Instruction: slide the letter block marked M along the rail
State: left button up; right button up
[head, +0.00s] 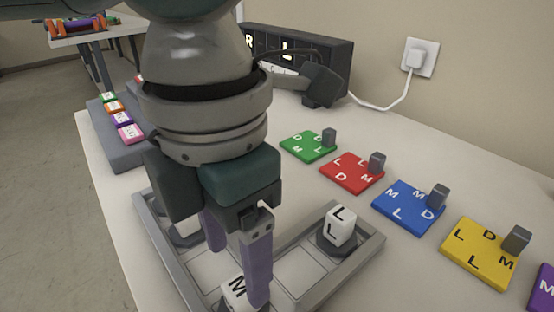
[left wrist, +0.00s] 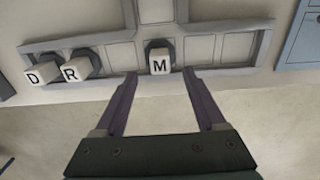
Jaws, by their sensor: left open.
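The white letter block marked M (head: 236,291) sits in the grey rail frame (head: 368,250), partly hidden behind my left gripper in the head view. In the left wrist view the M block (left wrist: 160,62) stands on a dark round base on the rail (left wrist: 225,27). My left gripper (head: 237,276) is open, with its purple fingers pointing down at the M block. In the left wrist view the M block lies between the lines of the two fingertips (left wrist: 160,74), slightly beyond them. I cannot tell whether they touch it. My right gripper is not in view.
An L block (head: 340,225) stands at the frame's right corner. D (left wrist: 42,74) and R (left wrist: 76,71) blocks stand left of M in the wrist view. Green (head: 306,146), red (head: 350,173), blue (head: 405,208) and yellow (head: 478,252) lettered plates line the table's right side.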

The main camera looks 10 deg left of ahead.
aim_at(240, 286)
pick_arm(q)
notch_tip(240, 286, down, 6)
jog(key=shift+b, duration=0.5)
grip_shut()
dwell(0.4)
dwell(0.3)
